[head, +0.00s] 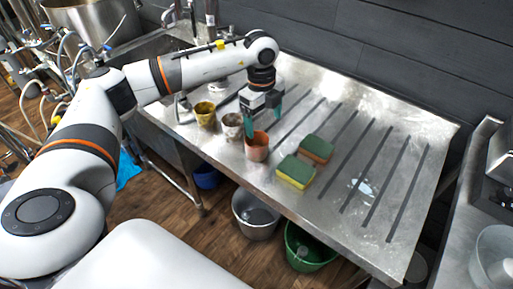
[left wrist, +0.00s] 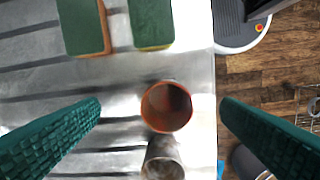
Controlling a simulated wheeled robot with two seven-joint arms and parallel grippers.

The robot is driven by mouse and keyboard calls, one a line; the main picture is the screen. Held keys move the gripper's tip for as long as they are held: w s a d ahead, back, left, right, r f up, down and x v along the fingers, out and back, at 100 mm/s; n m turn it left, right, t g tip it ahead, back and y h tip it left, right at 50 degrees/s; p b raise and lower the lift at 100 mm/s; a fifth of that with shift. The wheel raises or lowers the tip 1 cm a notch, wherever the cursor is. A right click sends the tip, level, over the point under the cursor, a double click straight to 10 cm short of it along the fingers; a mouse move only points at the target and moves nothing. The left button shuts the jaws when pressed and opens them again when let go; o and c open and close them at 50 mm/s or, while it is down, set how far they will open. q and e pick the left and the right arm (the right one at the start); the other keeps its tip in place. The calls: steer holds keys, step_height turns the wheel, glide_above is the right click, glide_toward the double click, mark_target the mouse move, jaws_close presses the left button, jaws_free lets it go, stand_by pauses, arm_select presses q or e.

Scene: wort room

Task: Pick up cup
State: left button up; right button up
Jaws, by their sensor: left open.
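An orange-brown cup (head: 257,147) stands upright near the front edge of the steel draining counter. In the left wrist view the cup (left wrist: 167,107) shows from above, its round mouth open and between the fingers. My left gripper (head: 263,118) is open above the cup, teal fingers pointing down. In the left wrist view the gripper (left wrist: 162,104) has wide gaps on both sides of the cup, and no finger touches it there. A greyish cup (head: 232,126) stands close beside it, and a yellow cup (head: 204,113) stands farther left. My right gripper is out of view.
A green-and-yellow sponge (head: 296,171) and a green-and-orange sponge (head: 316,149) lie right of the cup. The ribbed counter (head: 400,128) is mostly clear to the right. A sink (head: 150,52) is at the back left. A metal bucket (head: 255,214) and a green bucket (head: 308,247) stand below.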

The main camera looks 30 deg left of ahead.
arm_select(q)
steer(key=a+y, duration=0.1)
steer(key=a, duration=0.1)
steer(key=p, duration=0.2)
glide_toward(257, 145)
steer(key=shift+s+d+f+n, duration=0.15)
steer(key=shift+s+d+f, duration=0.1)
steer(key=shift+s+d, duration=0.25)
steer(key=shift+s+d+f+n, duration=0.15)
steer(key=shift+s+d+f, duration=0.15)
steer(key=shift+s, duration=0.25)
step_height(257, 145, down, 5)
steer(key=shift+s+a+r+p, duration=0.1)
steer(key=shift+r+p, duration=0.05)
steer(key=shift+p, duration=0.4)
steer(key=shift+f, duration=0.55)
steer(key=c, duration=1.1)
